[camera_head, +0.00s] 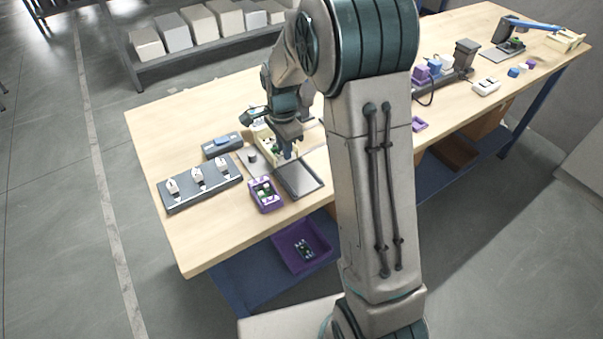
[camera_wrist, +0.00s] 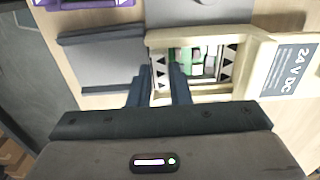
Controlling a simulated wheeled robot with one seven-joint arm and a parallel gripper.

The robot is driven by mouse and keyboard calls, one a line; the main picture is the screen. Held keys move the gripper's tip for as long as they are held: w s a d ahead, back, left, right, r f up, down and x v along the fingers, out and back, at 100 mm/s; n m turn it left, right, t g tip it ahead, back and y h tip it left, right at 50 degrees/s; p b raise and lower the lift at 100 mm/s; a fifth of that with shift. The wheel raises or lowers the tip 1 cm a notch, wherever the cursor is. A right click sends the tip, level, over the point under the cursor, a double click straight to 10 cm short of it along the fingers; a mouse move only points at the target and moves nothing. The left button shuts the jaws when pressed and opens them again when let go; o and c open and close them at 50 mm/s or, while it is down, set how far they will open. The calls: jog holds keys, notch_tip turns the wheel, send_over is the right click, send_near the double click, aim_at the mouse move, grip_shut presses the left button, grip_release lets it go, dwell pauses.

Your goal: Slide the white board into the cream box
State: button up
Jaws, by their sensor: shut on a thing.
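The cream box (camera_wrist: 265,60) lies under my gripper in the wrist view, with a "24 V DC" label on its right part. Its opening shows green and white parts and white strips with black triangles. My gripper (camera_wrist: 161,78) is at the left side of this opening, its fingers closed around a narrow white piece with black triangles, which I take to be the white board (camera_wrist: 161,70). How deep the board sits is hard to tell. In the head view my gripper (camera_head: 287,153) points down at the box (camera_head: 262,133), partly hiding it; the board is not distinct there.
A grey tray (camera_head: 299,179) is in front of the box. A purple tray (camera_head: 266,208) with small green and white parts stands to its left. A dark fixture strip (camera_head: 205,192) and a grey device (camera_head: 222,145) are further left. Bare wood lies at the table's front left.

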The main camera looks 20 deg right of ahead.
jog(key=o, duration=0.7)
jog(key=shift+s, duration=0.1)
jog(key=shift+o, duration=0.2)
jog(key=shift+r, duration=0.1)
jog(key=shift+r+p, duration=2.1)
jog(key=shift+r, duration=0.85)
jog(key=shift+s+r, duration=0.1)
jog(key=shift+r, duration=0.05)
jog(key=s+d+r+n+t, duration=0.1)
jog(key=s+r+n, duration=0.2)
jog(key=s+n, duration=0.2)
jog(key=s+d+r+n+t, duration=0.1)
jog(key=s+r+n, duration=0.3)
jog(key=s, duration=0.7)
jog(key=s+d+r+n+t, duration=0.1)
jog(key=s+r+n, duration=0.3)
jog(key=s, duration=0.4)
jog(key=shift+d+n, duration=0.3)
jog(key=shift+n, duration=0.5)
